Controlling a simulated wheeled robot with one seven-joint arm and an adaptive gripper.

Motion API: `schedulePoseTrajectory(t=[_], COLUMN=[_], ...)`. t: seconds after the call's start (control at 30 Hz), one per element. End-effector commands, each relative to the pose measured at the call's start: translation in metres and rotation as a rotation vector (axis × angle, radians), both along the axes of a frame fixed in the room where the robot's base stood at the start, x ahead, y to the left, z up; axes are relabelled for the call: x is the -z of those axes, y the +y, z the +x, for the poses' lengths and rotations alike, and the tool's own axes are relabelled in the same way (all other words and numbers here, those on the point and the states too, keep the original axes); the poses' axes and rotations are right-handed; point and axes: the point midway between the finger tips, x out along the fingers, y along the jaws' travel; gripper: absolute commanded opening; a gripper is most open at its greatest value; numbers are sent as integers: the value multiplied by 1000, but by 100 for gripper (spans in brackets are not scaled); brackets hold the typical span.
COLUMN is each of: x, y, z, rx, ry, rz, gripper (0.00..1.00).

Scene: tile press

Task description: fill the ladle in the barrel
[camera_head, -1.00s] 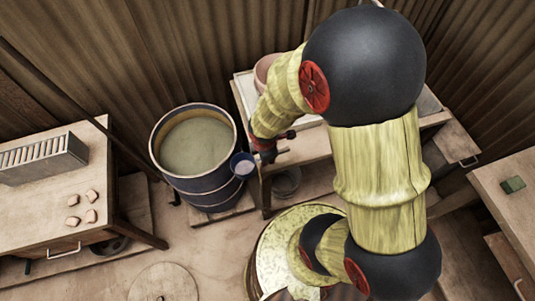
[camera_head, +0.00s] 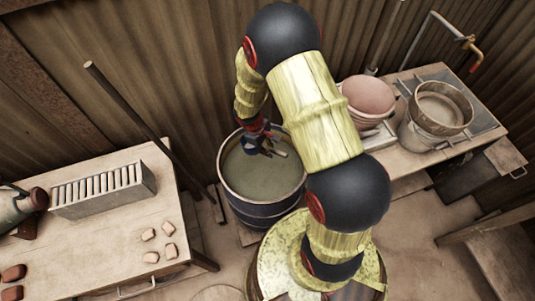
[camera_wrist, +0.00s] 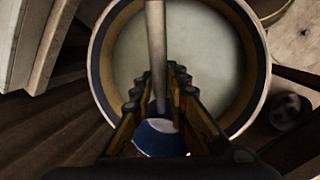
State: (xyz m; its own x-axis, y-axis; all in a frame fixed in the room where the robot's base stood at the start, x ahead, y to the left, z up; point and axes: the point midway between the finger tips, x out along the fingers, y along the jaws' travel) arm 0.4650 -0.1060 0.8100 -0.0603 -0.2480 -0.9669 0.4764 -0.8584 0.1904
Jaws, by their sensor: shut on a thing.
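The barrel (camera_head: 265,211) is dark blue with a pale rim and holds grey-green liquid (camera_head: 262,180). My gripper (camera_head: 266,142) is over the barrel's far part in the head view. In the wrist view my gripper (camera_wrist: 170,85) is shut on the ladle's pale handle (camera_wrist: 156,45), which runs between the fingers. The ladle's blue cup (camera_wrist: 158,138) shows between the finger bases, with a whitish patch in it, partly hidden by the fingers. The barrel also fills the wrist view's middle (camera_wrist: 259,70). I cannot tell whether the cup touches the liquid.
A wooden table (camera_head: 110,230) at the left bears a slotted grey rack (camera_head: 103,190) and several clay pieces (camera_head: 151,257). A bench (camera_head: 410,160) at the right bears pinkish bowls (camera_head: 367,97) and a bucket (camera_head: 440,108).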

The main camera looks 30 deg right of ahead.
Motion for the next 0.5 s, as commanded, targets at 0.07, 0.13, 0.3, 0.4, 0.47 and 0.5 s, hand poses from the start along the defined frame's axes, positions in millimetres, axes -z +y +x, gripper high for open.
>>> schedulePoseTrajectory(t=[0.07,0.13,0.3,0.4,0.47,0.5], x=[0,0,2,7,12,16], y=[-2,-2,-1,-1,-1,0], z=[0,0,-1,0,1,1], rx=[64,114,164,166,164,164], ry=[6,12,29,40,49,55], rz=[-3,-6,-11,-16,-19,-22], gripper=[0,0,0,0,0,0])
